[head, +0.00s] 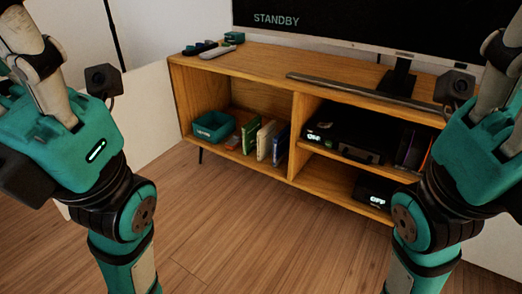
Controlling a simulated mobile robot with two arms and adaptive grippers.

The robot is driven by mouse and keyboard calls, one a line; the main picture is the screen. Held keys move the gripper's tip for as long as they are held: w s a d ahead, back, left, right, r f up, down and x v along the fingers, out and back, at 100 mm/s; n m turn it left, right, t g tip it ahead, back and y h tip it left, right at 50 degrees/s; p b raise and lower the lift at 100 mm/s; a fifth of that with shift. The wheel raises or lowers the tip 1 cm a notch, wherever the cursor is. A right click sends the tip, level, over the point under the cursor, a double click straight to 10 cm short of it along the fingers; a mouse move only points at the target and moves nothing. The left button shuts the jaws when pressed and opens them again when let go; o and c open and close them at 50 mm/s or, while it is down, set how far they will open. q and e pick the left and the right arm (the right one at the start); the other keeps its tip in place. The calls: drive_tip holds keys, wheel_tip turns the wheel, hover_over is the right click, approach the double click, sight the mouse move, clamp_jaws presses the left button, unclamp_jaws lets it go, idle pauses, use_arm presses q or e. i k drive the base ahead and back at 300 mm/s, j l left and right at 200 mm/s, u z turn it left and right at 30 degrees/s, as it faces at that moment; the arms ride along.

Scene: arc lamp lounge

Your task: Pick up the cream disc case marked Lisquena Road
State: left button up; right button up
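A cream disc case (265,141) stands upright in the left bay of the wooden media cabinet (235,62), in a short row of cases. A green case (250,134) is to its left and a blue case (281,144) to its right. The lettering on the cases is too small to read. Part of my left gripper (48,85) shows at the upper left and part of my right gripper (500,75) at the upper right. Both are well apart from the cabinet. Their fingertips are cut off by the frame, so I cannot see how far they are open.
A teal bin (212,127) sits left of the cases. A soundbar (360,91) and a television (345,22) stand on top. The wooden floor (235,215) in front is clear.

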sight(265, 136)
drive_tip(key=i+j, duration=0.95)
drive_tip(key=j, duration=0.3)
drive_tip(key=i+j, duration=0.5)
drive_tip(key=j+u, duration=0.05)
drive_tip(key=j, duration=0.1)
